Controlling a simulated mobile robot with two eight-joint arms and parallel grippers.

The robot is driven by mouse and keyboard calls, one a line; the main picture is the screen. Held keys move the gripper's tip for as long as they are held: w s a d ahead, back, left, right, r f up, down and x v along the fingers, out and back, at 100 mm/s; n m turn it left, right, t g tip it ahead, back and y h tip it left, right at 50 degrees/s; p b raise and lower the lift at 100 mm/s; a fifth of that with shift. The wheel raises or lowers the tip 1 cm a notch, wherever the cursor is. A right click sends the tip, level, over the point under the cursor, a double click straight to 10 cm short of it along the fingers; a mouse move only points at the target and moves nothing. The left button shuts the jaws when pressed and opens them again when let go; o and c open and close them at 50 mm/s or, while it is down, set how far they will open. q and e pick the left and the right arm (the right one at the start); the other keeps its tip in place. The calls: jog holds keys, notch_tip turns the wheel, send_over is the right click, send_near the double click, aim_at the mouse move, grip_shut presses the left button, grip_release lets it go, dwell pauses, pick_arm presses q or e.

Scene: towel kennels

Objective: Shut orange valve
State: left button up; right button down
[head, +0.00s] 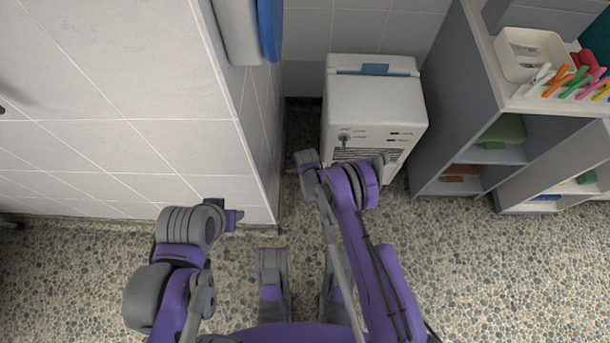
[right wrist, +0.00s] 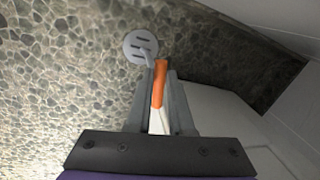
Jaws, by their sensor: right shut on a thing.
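In the right wrist view my right gripper (right wrist: 156,84) is shut on the orange valve handle (right wrist: 159,80), a narrow orange bar between its two grey fingers. A white part (right wrist: 158,122) shows at the handle's near end. The rest of the valve is hidden by the gripper. In the head view my right arm reaches down in front of the white appliance (head: 374,108), and I cannot make out the orange valve there. My left arm is bent at the lower left, by the tiled wall, and its fingers are not clear.
A round slotted floor drain (right wrist: 140,46) lies beyond the fingertips on the pebbled floor. A tiled wall (head: 150,110) stands to the left of the appliance. Floor at lower right is clear.

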jog(key=shift+w+m, duration=0.2)
jog(key=shift+m, duration=0.9)
jog(key=c, duration=0.8)
grip_release()
jog(key=r+p, duration=0.1)
jog(key=r, duration=0.2)
jog(key=s+r+p, duration=0.1)
jog(key=r, duration=0.3)
jog(key=s+r+p, duration=0.1)
jog(key=r, duration=0.2)
jog(key=shift+r, duration=0.35)
